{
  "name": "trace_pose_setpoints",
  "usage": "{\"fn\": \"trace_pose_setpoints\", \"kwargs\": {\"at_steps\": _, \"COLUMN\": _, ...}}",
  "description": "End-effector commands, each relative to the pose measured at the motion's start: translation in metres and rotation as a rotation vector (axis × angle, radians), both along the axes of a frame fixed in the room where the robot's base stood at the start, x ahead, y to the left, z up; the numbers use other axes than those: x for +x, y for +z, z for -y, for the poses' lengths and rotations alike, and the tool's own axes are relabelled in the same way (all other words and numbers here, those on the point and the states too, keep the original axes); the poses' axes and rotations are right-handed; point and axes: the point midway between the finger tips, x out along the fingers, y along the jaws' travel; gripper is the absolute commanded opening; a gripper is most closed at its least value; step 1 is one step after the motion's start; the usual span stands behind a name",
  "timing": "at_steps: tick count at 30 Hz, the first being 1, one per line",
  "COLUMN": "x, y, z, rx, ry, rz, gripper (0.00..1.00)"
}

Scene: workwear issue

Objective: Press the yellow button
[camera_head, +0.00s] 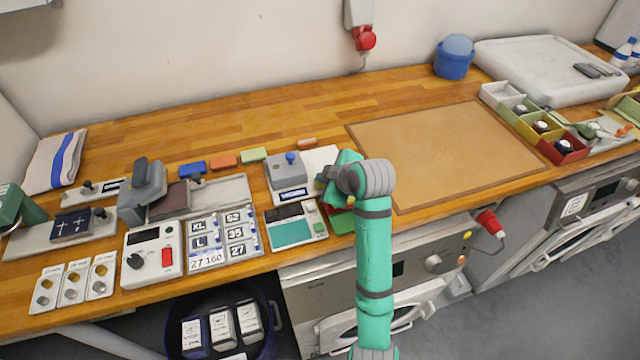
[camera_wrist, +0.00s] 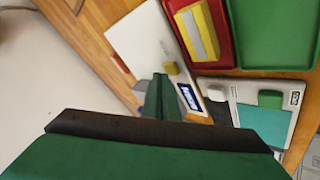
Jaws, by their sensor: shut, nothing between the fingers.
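A small yellow piece that looks like the yellow button (camera_wrist: 171,68) stands on a white plate (camera_wrist: 140,35) in the wrist view. In the head view my arm and gripper hide that spot. My gripper (camera_wrist: 160,98) is shut and empty, its green fingers over the plate, just beside the yellow piece in the picture. I cannot tell whether they touch. In the head view my gripper (camera_head: 326,176) is low over the worktop, by the right part of the same plate (camera_head: 318,160). A round yellow spot (camera_head: 467,235) also shows on the appliance front.
A grey block with a blue knob (camera_head: 290,157) stands left of my gripper. A device with a teal panel (camera_head: 292,232) lies in front. Red (camera_wrist: 215,55) and green (camera_wrist: 270,30) trays sit close by. A brown board (camera_head: 450,150) to the right is bare.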

Motion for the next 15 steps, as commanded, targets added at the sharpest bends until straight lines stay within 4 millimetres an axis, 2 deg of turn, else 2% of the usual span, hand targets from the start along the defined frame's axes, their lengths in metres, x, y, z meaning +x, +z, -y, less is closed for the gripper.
{"fn": "trace_pose_setpoints", "kwargs": {"at_steps": 15, "x": -0.0001, "y": -0.0025, "z": 0.0061, "rx": 0.000, "ry": -0.009, "rz": 0.001, "gripper": 0.00}}
